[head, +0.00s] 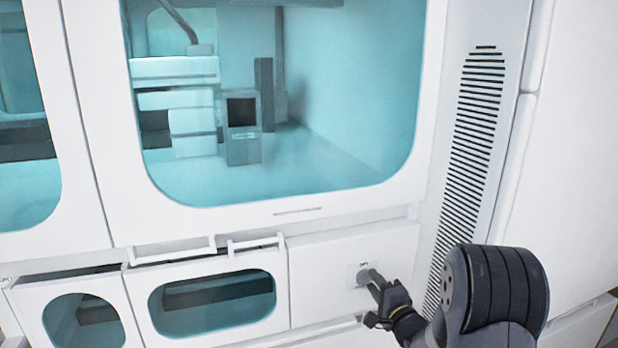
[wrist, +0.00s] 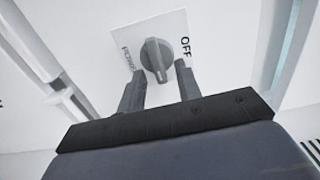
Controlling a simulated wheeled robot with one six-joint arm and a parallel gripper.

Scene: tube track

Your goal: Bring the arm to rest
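My gripper (head: 380,302) is at the lower right of the head view, close to the white panel beside the lower windows. In the wrist view my gripper (wrist: 160,72) has its two dark fingers apart, with nothing held between them. A grey round knob with a raised grip bar (wrist: 155,62) sits just past the fingertips, on a white label plate (wrist: 127,52). The plate reads "OFF" on the right; the lettering on the left is hard to read. Whether a finger touches the knob I cannot tell. My dark arm (head: 495,295) reaches in from the lower right.
A large white cabinet has a big teal window (head: 340,130) above and smaller windowed drawers (head: 215,300) below, with protruding white handles (head: 172,252). The left drawer front (head: 75,310) stands slightly out. A slotted vent (head: 470,150) runs up the right side.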

